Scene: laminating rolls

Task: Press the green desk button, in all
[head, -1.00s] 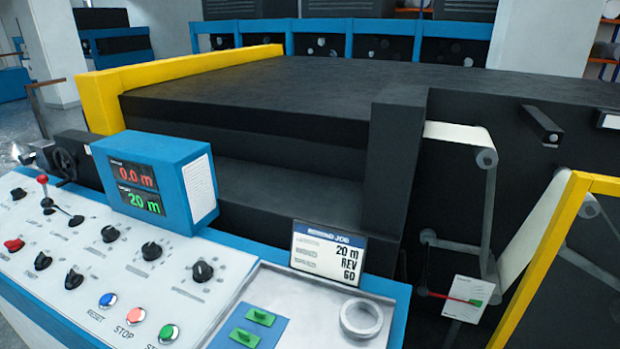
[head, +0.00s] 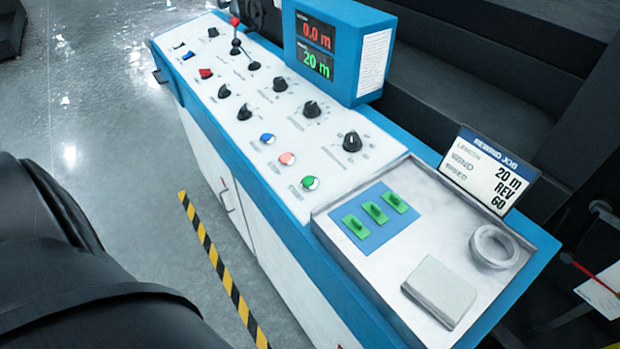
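The green desk button (head: 310,183) is a small round push button at the front edge of the sloping white control panel (head: 240,100) in the head view. A red button (head: 287,159) and a blue button (head: 267,139) sit in line with it, further up the panel. Nothing touches the green button. Neither of my grippers shows in the view. A dark arm part of mine fills the lower left corner.
A blue display box (head: 338,50) reads 0.0 m and 20 m. A job card (head: 488,172) reads 20 m, REV, 60. The tray (head: 395,265) holds green switches, a grey block (head: 440,292) and a white ring (head: 494,247).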

